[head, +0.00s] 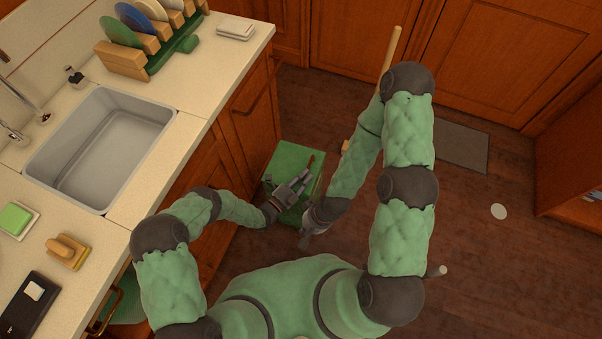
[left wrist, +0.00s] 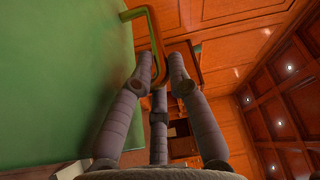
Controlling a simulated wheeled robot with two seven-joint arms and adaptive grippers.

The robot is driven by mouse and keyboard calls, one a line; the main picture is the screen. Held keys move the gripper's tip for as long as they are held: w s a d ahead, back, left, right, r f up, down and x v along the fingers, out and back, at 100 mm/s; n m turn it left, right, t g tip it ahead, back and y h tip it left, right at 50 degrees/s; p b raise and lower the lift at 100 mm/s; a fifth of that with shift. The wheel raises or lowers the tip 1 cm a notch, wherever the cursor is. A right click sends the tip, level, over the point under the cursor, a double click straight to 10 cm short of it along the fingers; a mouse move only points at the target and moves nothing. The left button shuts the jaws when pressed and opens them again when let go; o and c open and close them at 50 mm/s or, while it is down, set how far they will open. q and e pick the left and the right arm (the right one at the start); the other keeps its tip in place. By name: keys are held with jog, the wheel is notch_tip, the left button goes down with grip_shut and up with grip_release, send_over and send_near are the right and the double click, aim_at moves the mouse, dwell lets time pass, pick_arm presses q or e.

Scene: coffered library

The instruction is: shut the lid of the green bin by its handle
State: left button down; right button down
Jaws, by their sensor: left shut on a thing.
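The green bin (head: 287,158) stands on the floor beside the counter front, partly hidden by my arms. Its handle (head: 311,160) shows as a thin reddish-brown bar. My left gripper (head: 303,176) is at this handle and shut on it. In the left wrist view the bent handle (left wrist: 151,32) passes between the fingertips, and the green lid (left wrist: 60,70) fills the left side. I cannot tell how far the lid stands open. My right gripper (head: 305,240) hangs low beside the bin's near right side; its fingers are too small and dark to read.
The counter with a sink (head: 100,150), a dish rack (head: 150,45) and a sponge (head: 15,218) lies to the left. A wooden pole (head: 391,48) stands behind my right arm.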

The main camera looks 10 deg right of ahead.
pick_arm(q)
jog(key=shift+f, duration=0.25)
dwell(0.3)
jog(key=c, duration=1.3)
grip_release()
jog(key=shift+r, duration=0.1)
jog(key=shift+r, duration=4.9)
